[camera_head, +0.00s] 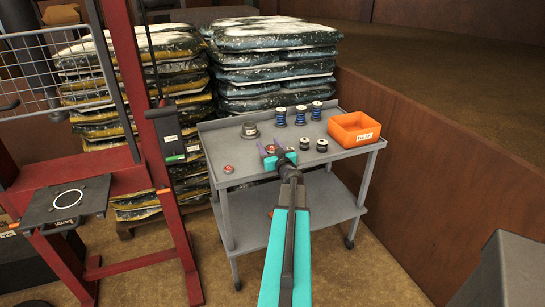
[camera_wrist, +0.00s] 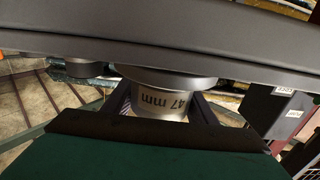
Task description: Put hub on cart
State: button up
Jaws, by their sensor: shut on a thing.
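My gripper (camera_head: 274,151) reaches over the front of the grey cart (camera_head: 235,235), at its top shelf. It is shut on a silver cylindrical hub with a wide dark flange, marked "47 mm" in the wrist view (camera_wrist: 163,102). The hub sits between the two dark fingers. Its flange is at the grey surface; I cannot tell for sure whether it rests there. In the head view the gripper mostly hides the hub, with a reddish spot between the fingers. Another flanged silver part (camera_head: 249,130) stands behind it on the cart.
The cart top also holds several blue-and-white springs (camera_head: 300,115), dark rollers (camera_head: 321,145), a small red-topped part (camera_head: 228,169) and an orange bin (camera_head: 355,129). A red lift frame (camera_head: 150,140) stands left, stacked bags (camera_head: 275,65) behind. The cart's front left has free room.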

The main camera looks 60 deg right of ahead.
grip_shut()
jog(key=shift+r, duration=0.15)
jog(key=shift+r, duration=1.45)
jog(key=shift+s+r, duration=0.15)
jog(key=shift+r, duration=0.2)
jog(key=s+a, duration=0.2)
jog(key=s, duration=0.5)
jog(key=s+a+r, duration=0.1)
jog(key=s+a, duration=0.2)
jog(key=s, duration=0.4)
jog(key=shift+s+a, duration=0.15)
jog(key=shift+s, duration=0.25)
jog(key=shift+r, duration=0.1)
